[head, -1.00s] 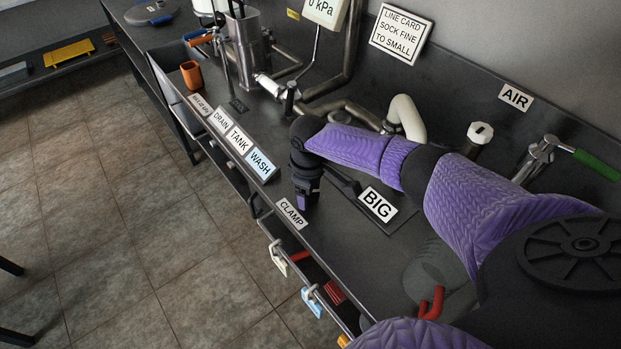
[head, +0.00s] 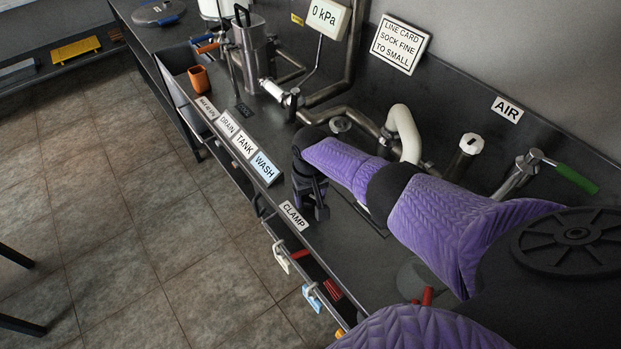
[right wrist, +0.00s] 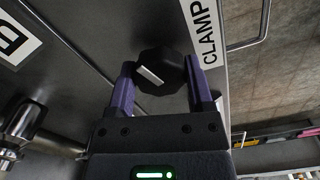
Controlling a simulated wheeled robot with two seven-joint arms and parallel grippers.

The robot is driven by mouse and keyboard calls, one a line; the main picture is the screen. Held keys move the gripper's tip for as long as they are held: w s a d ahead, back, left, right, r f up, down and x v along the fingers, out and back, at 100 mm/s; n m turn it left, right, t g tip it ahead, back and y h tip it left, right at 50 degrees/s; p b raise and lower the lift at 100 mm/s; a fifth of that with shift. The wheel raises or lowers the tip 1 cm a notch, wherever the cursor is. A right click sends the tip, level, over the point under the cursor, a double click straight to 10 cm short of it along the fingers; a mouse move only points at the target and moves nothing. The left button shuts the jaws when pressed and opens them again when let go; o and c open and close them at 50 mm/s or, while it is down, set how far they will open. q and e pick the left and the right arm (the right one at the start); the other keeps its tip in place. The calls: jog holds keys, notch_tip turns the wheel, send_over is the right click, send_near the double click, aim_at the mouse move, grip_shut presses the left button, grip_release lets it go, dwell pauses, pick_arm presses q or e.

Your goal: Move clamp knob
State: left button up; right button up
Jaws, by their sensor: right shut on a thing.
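The clamp knob (right wrist: 160,72) is a black, many-sided knob with a white bar mark on its face. In the right wrist view it sits between the two purple fingers of my right gripper (right wrist: 160,66), which is shut on it. The white CLAMP label (right wrist: 209,36) is beside it. In the head view my right gripper (head: 311,208) reaches down to the dark counter (head: 345,248) by the CLAMP label (head: 294,215); the knob cannot be made out there. The knob's underside is hidden. My left gripper is not in view.
The WASH (head: 265,167), TANK (head: 244,145) and DRAIN (head: 227,124) labels line the counter's front edge. A white curved pipe (head: 404,130) and a green-handled AIR valve (head: 575,178) stand behind my arm.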

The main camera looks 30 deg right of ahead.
aim_at(310, 196)
dwell(0.6)
jog(key=o, duration=1.3)
jog(key=shift+c, duration=0.2)
notch_tip(310, 196, up, 10)
jog(key=p, duration=0.6)
jog(key=shift+f, duration=0.2)
jog(key=shift+r, duration=0.25)
